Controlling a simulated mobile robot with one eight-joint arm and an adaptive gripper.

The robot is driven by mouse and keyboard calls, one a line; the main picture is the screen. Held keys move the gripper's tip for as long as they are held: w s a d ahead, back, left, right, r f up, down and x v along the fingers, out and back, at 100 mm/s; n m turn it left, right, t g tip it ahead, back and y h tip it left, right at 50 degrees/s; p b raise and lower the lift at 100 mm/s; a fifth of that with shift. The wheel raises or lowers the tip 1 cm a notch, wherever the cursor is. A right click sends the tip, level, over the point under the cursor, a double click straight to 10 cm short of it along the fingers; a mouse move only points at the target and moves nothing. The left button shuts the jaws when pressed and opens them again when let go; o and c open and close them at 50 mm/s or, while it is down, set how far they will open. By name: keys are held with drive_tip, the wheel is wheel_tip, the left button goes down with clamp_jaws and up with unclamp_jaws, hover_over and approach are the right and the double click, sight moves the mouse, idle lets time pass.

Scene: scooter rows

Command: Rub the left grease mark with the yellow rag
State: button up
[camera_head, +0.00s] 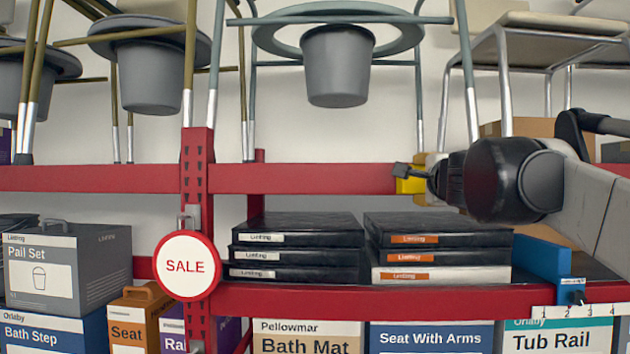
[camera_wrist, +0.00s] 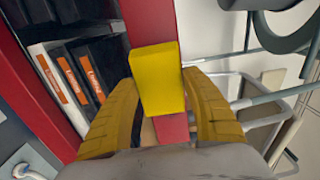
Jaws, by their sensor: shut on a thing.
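The yellow rag (camera_head: 408,186) is a folded block at the front of the upper red shelf beam (camera_head: 310,179), near its right part. In the wrist view the rag (camera_wrist: 157,78) sits between the two yellow-brown fingers of my gripper (camera_wrist: 160,95). My gripper (camera_head: 413,177) is shut on it. The red beam (camera_wrist: 148,22) runs behind the rag in the wrist view. I cannot tell whether the rag touches the beam. No grease mark can be made out on the visible parts of the beam. My gripper, wrist and rag cover part of it.
Commode chairs with grey pails (camera_head: 337,65) stand on the upper shelf. Stacks of black boxes (camera_head: 297,247) lie on the shelf below. A round SALE sign (camera_head: 186,266) hangs on the red upright (camera_head: 197,160). A blue bracket (camera_head: 541,259) stands below my arm.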

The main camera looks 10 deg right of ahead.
drive_tip(key=shift+x, duration=1.1)
drive_tip(key=shift+s+d+p, duration=0.25)
drive_tip(key=shift+s+d, duration=0.05)
drive_tip(key=shift+d, duration=0.55)
drive_tip(key=shift+s+d+p, duration=0.25)
drive_tip(key=shift+s+d, duration=0.05)
drive_tip(key=shift+d, duration=0.6)
drive_tip(key=shift+s+d+p, duration=0.55)
drive_tip(key=shift+s+d, duration=0.35)
drive_tip(key=shift+d, duration=2.5)
drive_tip(key=shift+w+a+p, duration=0.2)
drive_tip(key=shift+w+a, duration=0.3)
drive_tip(key=shift+a, duration=1.25)
drive_tip(key=shift+w+a+p, duration=0.2)
drive_tip(key=shift+w+a, duration=0.35)
drive_tip(key=shift+a, duration=1.2)
drive_tip(key=shift+w+a+p, duration=0.2)
drive_tip(key=shift+w+a, duration=0.3)
drive_tip(key=shift+a, duration=1.25)
drive_tip(key=shift+s, duration=0.15)
drive_tip(key=shift+v, duration=2.9)
